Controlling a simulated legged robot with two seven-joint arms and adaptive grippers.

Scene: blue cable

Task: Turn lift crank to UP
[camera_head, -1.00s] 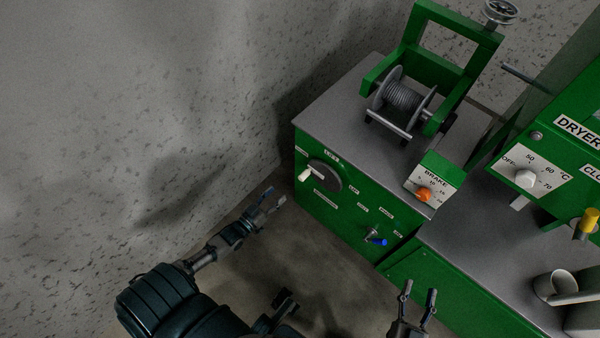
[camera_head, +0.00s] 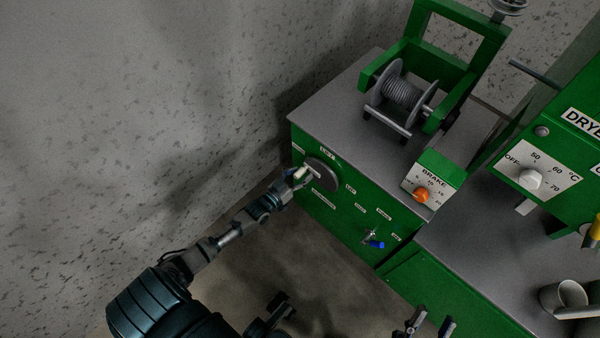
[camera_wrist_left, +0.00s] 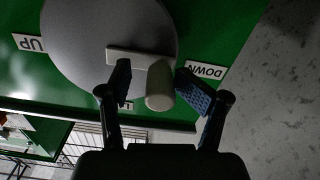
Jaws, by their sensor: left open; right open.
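The lift crank is a grey disc (camera_head: 324,176) with a pale bar and handle (camera_head: 301,174) on the front of the green cabinet. In the left wrist view the disc (camera_wrist_left: 85,35) fills the upper left, and the white handle (camera_wrist_left: 159,86) points toward the camera, near the DOWN label (camera_wrist_left: 206,71). The UP label (camera_wrist_left: 30,43) is at the disc's other side. My left gripper (camera_head: 296,178) is open, with its fingers (camera_wrist_left: 160,84) on either side of the handle; contact is unclear. My right gripper (camera_head: 430,322) is open and empty at the bottom edge of the head view.
A blue-handled valve (camera_head: 375,244) sits lower on the cabinet (camera_head: 340,205). An orange BRAKE knob (camera_head: 422,195) and a cable drum (camera_head: 402,95) are on top. The dryer panel (camera_head: 540,170) is at right. A speckled wall (camera_head: 130,110) stands left.

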